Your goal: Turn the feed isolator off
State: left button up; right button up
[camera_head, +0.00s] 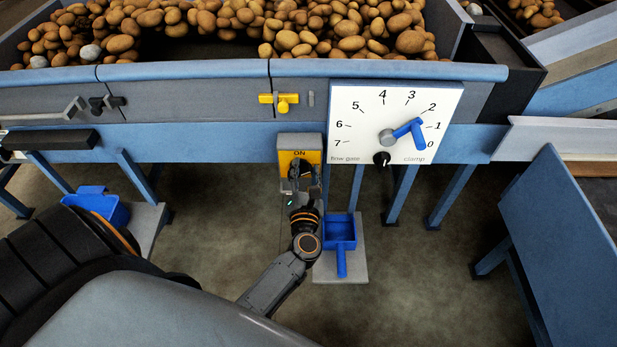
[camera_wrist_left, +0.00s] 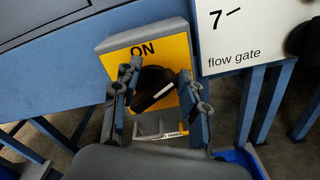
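The feed isolator (camera_head: 286,143) is a grey box with a yellow face on the front of the blue grader frame. Its face reads ON at the top, in the head view and in the left wrist view (camera_wrist_left: 177,48). A black rotary knob (camera_wrist_left: 150,82) with a white mark sits in its middle; the mark lies slanted. My left gripper (camera_head: 301,178) is in front of the isolator. In the left wrist view its two fingers (camera_wrist_left: 160,92) are spread, one on each side of the knob; I cannot tell whether they touch it. My right gripper is out of view.
Right of the isolator is a white flow gate dial board (camera_head: 350,110) with a blue lever (camera_head: 417,133) and a black clamp knob (camera_head: 381,159). A yellow latch (camera_head: 284,103) sits above. A blue scoop (camera_head: 340,232) lies below. Potatoes (camera_head: 345,30) fill the hopper.

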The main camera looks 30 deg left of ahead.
pick_arm(q)
jog(key=n, duration=0.1)
jog(key=n+b, duration=0.1)
jog(key=n, duration=0.1)
jog(key=shift+s+a+r, duration=0.15)
jog(key=shift+s+a, duration=0.05)
jog(key=shift+a, duration=0.2)
jog(key=s+d+n+b, duration=0.35)
jog(key=s+d, duration=0.35)
jog(key=s, duration=0.5)
jog(key=s+d+f+m+g+h+p, duration=0.1)
jog(key=d+f+m+h, duration=0.3)
jog(key=f+m, duration=0.8)
jog(key=s+d+f+m+g+h+p, duration=0.1)
jog(key=d+f+m+h, duration=0.4)
jog(key=f+m, duration=0.7)
jog(key=shift+s+d+m+g+h+p, duration=0.15)
jog(key=shift+s+m+g+h+p, duration=0.15)
jog(key=shift+s+m+h+p, duration=0.65)
jog(key=shift+w+m+y+b, duration=0.2)
jog(key=shift+m+y+b, duration=0.1)
jog(key=shift+y+b, duration=0.2)
